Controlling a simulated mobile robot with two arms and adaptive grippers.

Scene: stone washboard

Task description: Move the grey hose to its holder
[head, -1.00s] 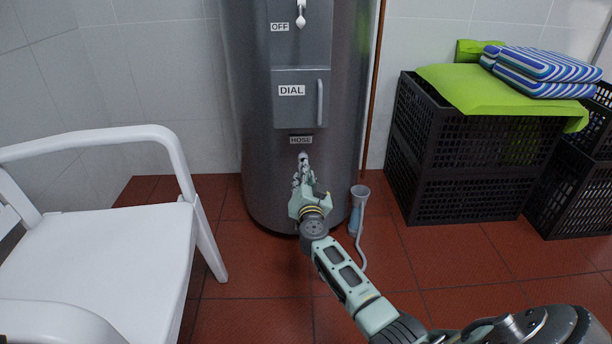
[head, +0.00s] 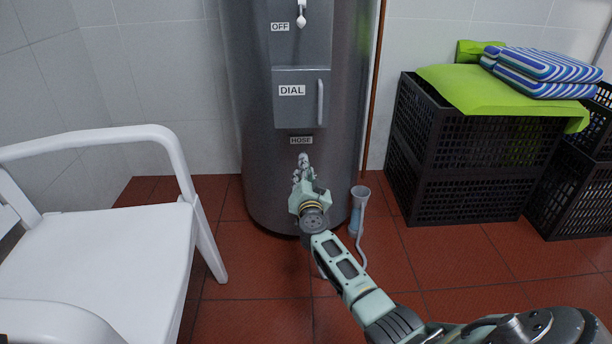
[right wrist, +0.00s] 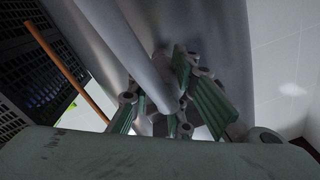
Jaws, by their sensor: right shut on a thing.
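My right gripper (head: 303,163) is at the front of the tall grey metal cylinder (head: 260,110), just below its HOSE label (head: 301,140). In the right wrist view its fingers (right wrist: 165,115) are closed around a grey tube (right wrist: 118,50), which looks like the grey hose. In the head view the gripper hides most of what it holds. A pale grey funnel-topped piece (head: 360,194) with a thin tube running down to the floor stands right of the cylinder, apart from the gripper. I cannot tell whether it is the holder. My left gripper is not in view.
A white armchair (head: 110,240) stands at the left. Black crates (head: 470,150) stand at the right, with a green cloth (head: 470,85) and striped cushions (head: 540,68) on top. A brown pipe (head: 375,80) runs up beside the cylinder.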

